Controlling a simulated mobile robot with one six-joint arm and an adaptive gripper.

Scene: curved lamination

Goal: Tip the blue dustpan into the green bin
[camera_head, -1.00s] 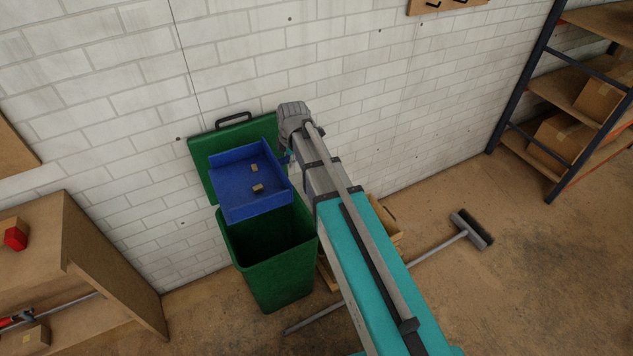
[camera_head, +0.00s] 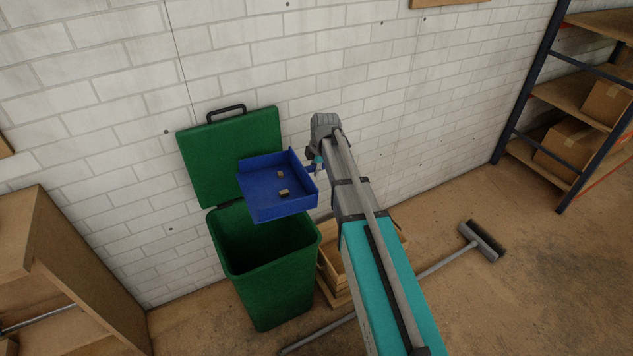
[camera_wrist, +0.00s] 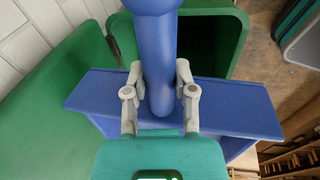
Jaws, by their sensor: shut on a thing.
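The blue dustpan (camera_head: 271,199) is held in the air above the back right of the green bin (camera_head: 268,277). My gripper (camera_head: 316,163) is at the dustpan's right side. In the wrist view my gripper (camera_wrist: 160,95) is shut on the dustpan's blue handle (camera_wrist: 158,60). The dustpan's back edge (camera_wrist: 235,108) and part of the bin's opening (camera_wrist: 210,40) also show there. The pan's inside is hidden in the wrist view.
Wooden crates (camera_head: 332,262) stand right of the bin. A broom (camera_head: 480,241) lies on the floor to the right. A wooden cabinet (camera_head: 70,270) stands at the left, and a shelf rack with boxes (camera_head: 570,140) at the right. The brick wall is close behind the bin.

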